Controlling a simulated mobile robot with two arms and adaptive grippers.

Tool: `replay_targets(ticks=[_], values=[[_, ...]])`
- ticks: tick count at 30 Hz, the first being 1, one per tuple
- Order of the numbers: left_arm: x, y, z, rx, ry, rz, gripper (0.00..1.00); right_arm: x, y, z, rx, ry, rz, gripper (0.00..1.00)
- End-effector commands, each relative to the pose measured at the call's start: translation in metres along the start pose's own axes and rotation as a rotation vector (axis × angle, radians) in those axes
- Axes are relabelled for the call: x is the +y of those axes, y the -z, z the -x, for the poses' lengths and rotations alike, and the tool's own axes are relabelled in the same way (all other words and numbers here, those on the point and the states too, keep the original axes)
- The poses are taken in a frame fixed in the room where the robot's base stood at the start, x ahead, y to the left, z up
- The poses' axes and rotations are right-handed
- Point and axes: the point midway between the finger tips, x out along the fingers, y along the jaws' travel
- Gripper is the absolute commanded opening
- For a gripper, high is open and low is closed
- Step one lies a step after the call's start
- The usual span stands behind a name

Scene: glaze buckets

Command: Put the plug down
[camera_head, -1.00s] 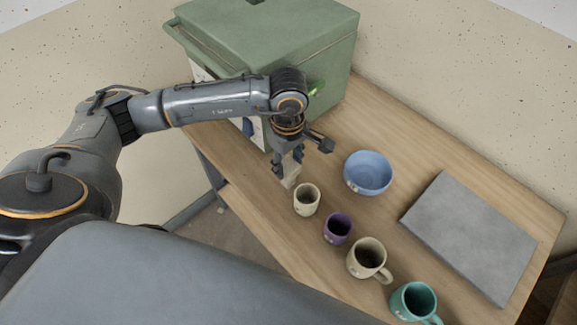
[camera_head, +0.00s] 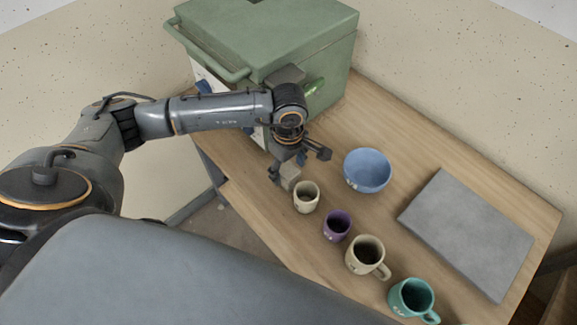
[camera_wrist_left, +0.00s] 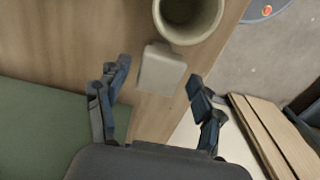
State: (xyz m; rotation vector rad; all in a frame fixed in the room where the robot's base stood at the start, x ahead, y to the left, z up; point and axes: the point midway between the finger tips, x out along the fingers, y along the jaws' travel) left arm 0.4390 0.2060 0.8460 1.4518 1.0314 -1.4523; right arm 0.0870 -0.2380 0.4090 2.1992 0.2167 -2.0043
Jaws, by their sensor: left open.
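The plug, a small pale beige block (camera_head: 291,177), is at the table's near edge, right beside a small cream cup (camera_head: 306,198). In the left wrist view the plug (camera_wrist_left: 161,69) lies between and just ahead of the spread fingers, with gaps on both sides, close to the cup's rim (camera_wrist_left: 189,38). It appears to rest on the wood. My left gripper (camera_head: 287,167) is open above and around the plug; in the wrist view its open fingers (camera_wrist_left: 158,80) show clearly. My right gripper is not in view.
A purple cup (camera_head: 337,226), a beige mug (camera_head: 367,256) and a teal mug (camera_head: 413,299) line the near edge. A blue bowl (camera_head: 367,171) and a grey slab (camera_head: 468,234) sit behind them. A green lidded box (camera_head: 285,40) stands close behind my left arm.

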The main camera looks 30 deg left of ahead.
Motion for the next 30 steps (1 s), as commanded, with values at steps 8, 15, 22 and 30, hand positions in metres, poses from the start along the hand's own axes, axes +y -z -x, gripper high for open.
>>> replay_targets(ticks=[8, 15, 22, 30], values=[[0.002, 0.000, 0.016, 0.000, -0.005, 0.000, 0.67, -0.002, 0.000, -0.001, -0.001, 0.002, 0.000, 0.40], [0.002, 0.000, 0.067, 0.001, -0.008, -0.001, 0.67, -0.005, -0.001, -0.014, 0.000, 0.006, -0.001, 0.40], [0.001, 0.000, 0.108, 0.000, -0.004, 0.000, 0.67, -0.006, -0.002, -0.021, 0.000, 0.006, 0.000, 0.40], [0.000, 0.000, 0.123, 0.001, -0.001, 0.000, 0.67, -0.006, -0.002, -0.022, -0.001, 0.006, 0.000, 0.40]])
